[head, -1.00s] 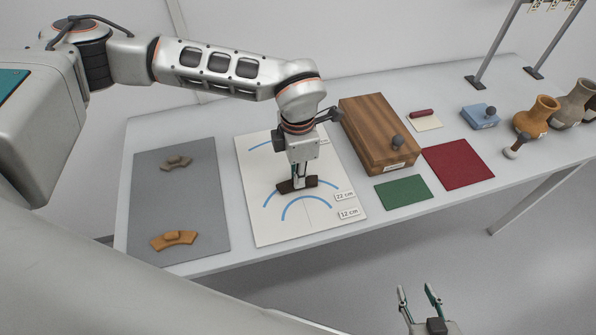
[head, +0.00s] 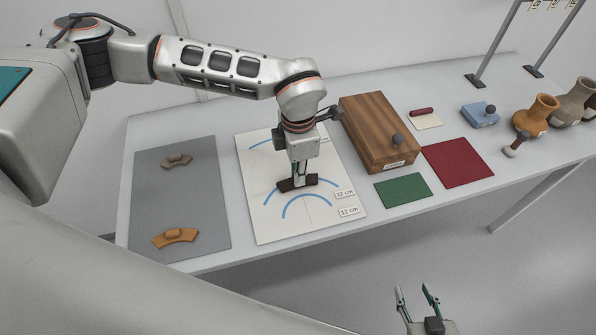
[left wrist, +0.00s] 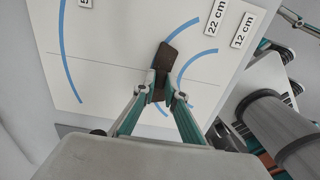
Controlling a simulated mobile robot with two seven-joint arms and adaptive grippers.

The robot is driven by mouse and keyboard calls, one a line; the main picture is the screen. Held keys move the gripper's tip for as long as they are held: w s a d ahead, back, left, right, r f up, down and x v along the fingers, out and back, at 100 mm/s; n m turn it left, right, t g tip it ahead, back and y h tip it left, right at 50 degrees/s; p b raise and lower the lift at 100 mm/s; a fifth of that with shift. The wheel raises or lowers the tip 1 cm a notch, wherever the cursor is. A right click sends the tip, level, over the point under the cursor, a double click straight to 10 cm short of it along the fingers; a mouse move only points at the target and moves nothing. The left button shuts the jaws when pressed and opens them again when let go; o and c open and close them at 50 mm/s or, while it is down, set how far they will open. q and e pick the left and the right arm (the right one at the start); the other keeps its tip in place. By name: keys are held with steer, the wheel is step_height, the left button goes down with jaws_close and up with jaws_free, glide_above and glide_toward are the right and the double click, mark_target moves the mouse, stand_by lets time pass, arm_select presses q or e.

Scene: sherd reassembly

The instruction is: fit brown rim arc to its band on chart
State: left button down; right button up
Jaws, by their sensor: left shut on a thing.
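The dark brown rim arc (head: 286,185) is held over the chart (head: 262,222), a white sheet with blue arcs. My left gripper (head: 298,182) points down and is shut on the arc. In the left wrist view the arc (left wrist: 166,56) covers the middle of the band labelled 22 cm (left wrist: 216,17), with blue line showing at both ends. I cannot tell whether it touches the sheet. The smaller 12 cm band (head: 307,200) is uncovered on the near side. My right gripper (head: 417,297) is open and empty, low in front of the table.
A grey mat (head: 182,203) left of the chart carries a grey-brown sherd (head: 177,161) and an orange-brown sherd (head: 174,238). A wooden box (head: 376,130) stands close right of my left gripper. Green (head: 403,191) and red (head: 457,164) mats lie further right. Pots stand at the far right.

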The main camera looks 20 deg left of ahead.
steer(key=shift+w+r, duration=0.15)
steer(key=shift+w, duration=0.05)
steer(key=shift+w+r, duration=0.2)
steer(key=shift+r, duration=0.05)
stand_by(0.5)
arm_select(q)
steer(key=shift+p, duration=0.3)
arm_select(e)
steer(key=shift+r, duration=0.15)
arm_select(q)
steer(key=shift+f, duration=0.1)
arm_select(e)
steer(key=shift+s, duration=0.2)
arm_select(q)
steer(key=c, duration=2)
jaws_free()
